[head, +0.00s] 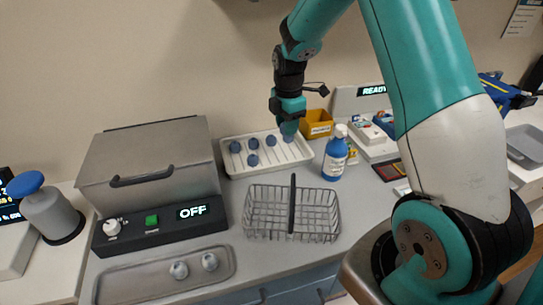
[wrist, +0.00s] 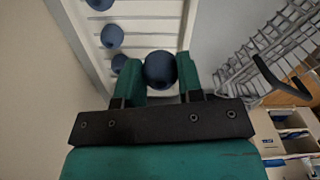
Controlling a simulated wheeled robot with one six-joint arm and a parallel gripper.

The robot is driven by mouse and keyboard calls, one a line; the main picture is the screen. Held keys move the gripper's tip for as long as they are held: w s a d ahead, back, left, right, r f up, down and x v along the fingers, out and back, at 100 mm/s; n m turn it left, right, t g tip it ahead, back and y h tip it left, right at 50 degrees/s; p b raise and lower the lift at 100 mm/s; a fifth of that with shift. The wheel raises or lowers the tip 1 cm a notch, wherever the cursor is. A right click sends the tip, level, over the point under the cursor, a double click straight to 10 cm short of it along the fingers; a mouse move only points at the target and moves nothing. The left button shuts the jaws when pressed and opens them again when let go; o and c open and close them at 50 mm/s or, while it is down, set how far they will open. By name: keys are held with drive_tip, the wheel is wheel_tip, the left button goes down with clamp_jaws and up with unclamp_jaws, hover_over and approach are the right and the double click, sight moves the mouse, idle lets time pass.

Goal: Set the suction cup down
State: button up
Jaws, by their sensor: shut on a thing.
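My gripper (head: 289,128) is above the right part of a white ribbed tray (head: 233,168). It is shut on a blue suction cup (head: 288,137). In the wrist view the held cup (wrist: 160,70) shows as a dark blue ball between the two green fingers of my gripper (wrist: 161,72). Several other blue suction cups (head: 253,160) stand on the tray to the left of the held one. Some also show in the wrist view (wrist: 112,36). I cannot tell whether the held cup touches the tray.
A wire basket (head: 333,214) stands in front of the tray, and a blue bottle (head: 334,158) stands close to its right. A yellow bin (head: 317,122) is behind. A grey machine reading OFF (head: 150,165) stands left. A metal tray (head: 130,284) with two pale knobs lies in front.

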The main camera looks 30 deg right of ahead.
sight(285, 157)
wheel_tip(285, 157, down, 9)
drive_tip(key=shift+r+p, duration=0.1)
drive_tip(key=shift+p, duration=0.65)
drive_tip(key=shift+f, duration=0.3)
drive_tip(key=o, duration=0.6)
drive_tip(key=shift+r, duration=0.1)
